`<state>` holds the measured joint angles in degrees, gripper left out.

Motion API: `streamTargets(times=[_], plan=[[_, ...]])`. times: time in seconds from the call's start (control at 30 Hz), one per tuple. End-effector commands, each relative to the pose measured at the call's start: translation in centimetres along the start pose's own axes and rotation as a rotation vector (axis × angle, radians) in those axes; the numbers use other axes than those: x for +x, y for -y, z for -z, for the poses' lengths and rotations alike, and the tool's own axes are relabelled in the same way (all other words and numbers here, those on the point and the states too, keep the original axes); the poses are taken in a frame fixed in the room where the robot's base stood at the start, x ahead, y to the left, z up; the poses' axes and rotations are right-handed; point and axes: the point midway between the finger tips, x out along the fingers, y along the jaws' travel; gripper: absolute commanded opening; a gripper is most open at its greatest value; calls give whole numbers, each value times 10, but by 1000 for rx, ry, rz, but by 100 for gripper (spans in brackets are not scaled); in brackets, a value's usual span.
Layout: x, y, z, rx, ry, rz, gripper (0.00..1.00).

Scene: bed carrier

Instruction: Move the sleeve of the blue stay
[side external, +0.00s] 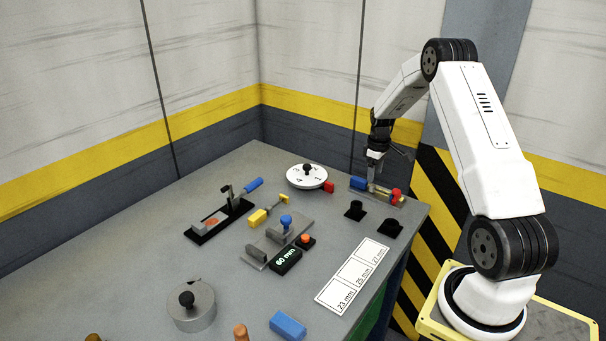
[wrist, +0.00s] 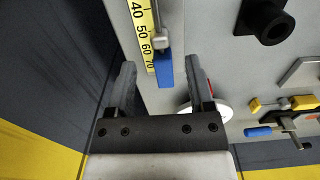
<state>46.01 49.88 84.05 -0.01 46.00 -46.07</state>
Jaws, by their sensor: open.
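A blue block (side external: 358,183) sits at the left end of a small rod assembly near the table's back right, with a red knob (side external: 396,194) at its other end. In the wrist view the blue block (wrist: 165,70) is at the end of a metal rod, beside a yellow scale (wrist: 143,22) reading 40 to 70; the block is by the 70 end. A grey collar (wrist: 158,40) is on the rod; I cannot tell which part is the sleeve. My gripper (side external: 376,166) is open above the assembly. In the wrist view the block shows between my fingertips (wrist: 162,78); nothing is held.
A white dial (side external: 306,176) with a red block (side external: 329,187) stands left of the assembly. Two black sockets (side external: 355,210) (side external: 390,228) are in front. A toggle clamp (side external: 222,217), a 60 mm display (side external: 286,260) and a size card (side external: 352,276) lie further off.

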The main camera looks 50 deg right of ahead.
Motion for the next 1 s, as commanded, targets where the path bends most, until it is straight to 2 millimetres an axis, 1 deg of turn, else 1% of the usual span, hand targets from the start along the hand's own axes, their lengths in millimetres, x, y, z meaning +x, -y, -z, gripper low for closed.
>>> streamTargets(times=[0.03,0.1,0.33,0.5,0.77,0.8,0.87,0.9,1.0], plan=[[8,0,0,0,2,2,68],[16,0,0,0,1,1,68],[40,0,0,0,0,0,68],[47,0,0,0,-1,-1,68],[48,0,0,0,-2,-2,68],[48,0,0,0,-2,-2,61],[48,0,0,0,-2,-2,42],[48,0,0,0,-2,-2,30],[48,0,0,0,-2,-2,0]])
